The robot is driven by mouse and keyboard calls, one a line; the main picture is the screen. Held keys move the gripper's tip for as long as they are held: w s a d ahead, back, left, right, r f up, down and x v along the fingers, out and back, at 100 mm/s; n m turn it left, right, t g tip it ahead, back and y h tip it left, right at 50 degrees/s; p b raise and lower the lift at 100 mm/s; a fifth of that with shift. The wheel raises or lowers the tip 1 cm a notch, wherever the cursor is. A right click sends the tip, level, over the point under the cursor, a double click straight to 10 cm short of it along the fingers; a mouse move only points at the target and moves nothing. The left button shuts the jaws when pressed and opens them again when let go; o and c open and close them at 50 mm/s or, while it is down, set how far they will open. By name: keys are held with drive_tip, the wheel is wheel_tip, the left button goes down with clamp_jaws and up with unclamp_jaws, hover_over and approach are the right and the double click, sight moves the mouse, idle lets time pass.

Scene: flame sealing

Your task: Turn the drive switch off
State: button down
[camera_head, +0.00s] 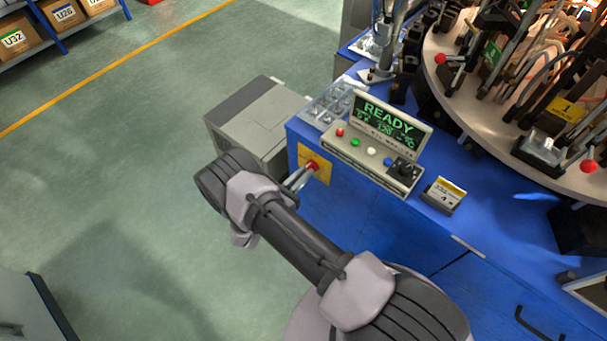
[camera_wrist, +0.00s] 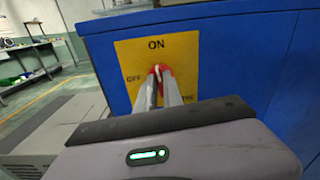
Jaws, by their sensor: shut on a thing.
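The drive switch (camera_wrist: 158,72) is a red rotary knob on a yellow plate (camera_wrist: 134,48) on the blue bench's side. The plate reads "ON" at the top and "OFF" at the left; lettering at the lower right is partly hidden. In the wrist view my gripper (camera_wrist: 158,84) is shut on the red knob, which shows around its fingertips. The knob's pointer direction is hard to tell, but a pale mark shows near its top. In the head view the knob (camera_head: 313,166) shows at the tips of my gripper (camera_head: 308,171), in front of the yellow plate (camera_head: 321,176).
A control panel (camera_head: 375,160) with coloured buttons and a "READY" screen (camera_head: 388,121) stands on the blue bench (camera_head: 480,215). A grey cabinet (camera_head: 262,115) is close beside the bench. A round table (camera_head: 475,110) with fixtures is at the right. Open floor lies left.

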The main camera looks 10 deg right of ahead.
drive_tip(key=shift+w+a+f+n+b, duration=0.1)
drive_tip(key=shift+n+b, duration=0.6)
drive_tip(key=shift+n, duration=2.05)
drive_tip(key=shift+d+f+n+b, duration=0.1)
drive_tip(key=shift+n+b, duration=0.6)
drive_tip(key=shift+n, duration=2)
drive_tip(key=shift+w+a+f+n+b, duration=0.1)
drive_tip(key=shift+n+b, duration=0.6)
drive_tip(key=shift+n, duration=2.35)
drive_tip(key=c, duration=1.5)
unclamp_jaws()
